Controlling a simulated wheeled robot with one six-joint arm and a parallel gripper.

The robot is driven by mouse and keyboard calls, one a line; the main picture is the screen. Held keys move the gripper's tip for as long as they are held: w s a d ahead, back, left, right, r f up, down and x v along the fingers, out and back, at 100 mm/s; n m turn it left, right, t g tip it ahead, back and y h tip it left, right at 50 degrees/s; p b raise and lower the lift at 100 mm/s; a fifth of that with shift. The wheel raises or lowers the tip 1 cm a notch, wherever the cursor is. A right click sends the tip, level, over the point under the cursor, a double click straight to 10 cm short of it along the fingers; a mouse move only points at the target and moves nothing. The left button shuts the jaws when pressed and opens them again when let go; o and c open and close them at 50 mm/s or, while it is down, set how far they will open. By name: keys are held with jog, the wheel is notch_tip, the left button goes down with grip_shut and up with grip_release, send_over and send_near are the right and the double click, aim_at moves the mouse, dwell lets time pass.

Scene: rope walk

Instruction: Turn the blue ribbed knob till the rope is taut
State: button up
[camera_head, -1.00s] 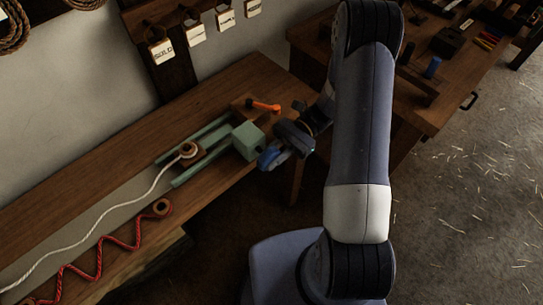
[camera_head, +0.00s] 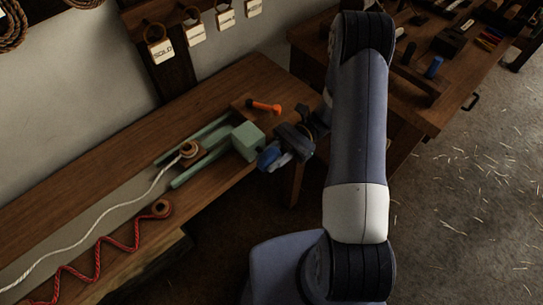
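The blue ribbed knob (camera_head: 267,157) sits at the right end of the green rope fixture (camera_head: 247,141), at the bench's front edge. My gripper (camera_head: 276,158) is at the knob from the right, its fingers beside or around it. The fingers are small and dark here, so I cannot tell whether they are closed on the knob. The white rope (camera_head: 120,206) runs from a wooden eye (camera_head: 189,149) between the green rails down to the lower left. It lies in slack curves. A red rope (camera_head: 98,262) lies zigzagged in front, ending at another wooden eye (camera_head: 161,208).
An orange-handled lever (camera_head: 263,106) stands on the wooden bench (camera_head: 100,167) behind the fixture. A second table (camera_head: 430,115) with tools, including a blue cylinder (camera_head: 433,67), is at the right. Labelled tags (camera_head: 161,51) hang on the wall. Open floor lies at the right.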

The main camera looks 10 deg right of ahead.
jog(key=o, duration=0.3)
jog(key=p+v, duration=0.9)
jog(key=p, duration=0.2)
jog(key=shift+w+d+r+p, duration=0.3)
jog(key=shift+w+r+p, duration=0.05)
jog(key=shift+r, duration=0.05)
jog(key=p, duration=0.3)
jog(key=shift+w+d, duration=0.1)
jog(key=shift+d, duration=0.15)
jog(key=shift+d+f+p, duration=0.2)
jog(key=shift+f+p, duration=0.2)
jog(key=shift+p, duration=0.7)
